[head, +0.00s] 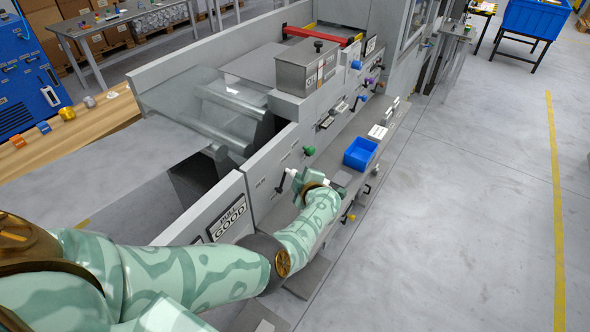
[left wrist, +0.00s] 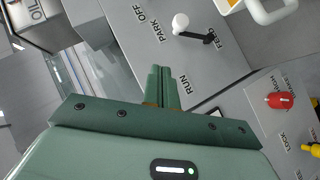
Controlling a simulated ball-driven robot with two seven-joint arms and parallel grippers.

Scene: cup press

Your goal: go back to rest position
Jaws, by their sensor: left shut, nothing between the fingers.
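My left arm reaches in from the left in the head view. Its gripper (head: 303,181) is at the front panel of the grey machine (head: 262,170). In the left wrist view the gripper's fingers (left wrist: 161,84) are together with nothing between them. A lever with a white knob (left wrist: 180,22) and a black arm is beyond the fingertips, apart from them in the picture. Labels PARK, OFF, FEED and RUN surround it. My right gripper is not in view.
A blue bin (head: 360,153) stands on the machine's ledge, beyond the gripper. In the left wrist view a red knob (left wrist: 280,101) is on a panel at the right. A wooden bench (head: 65,135) is at the left. Open floor (head: 450,220) lies to the right.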

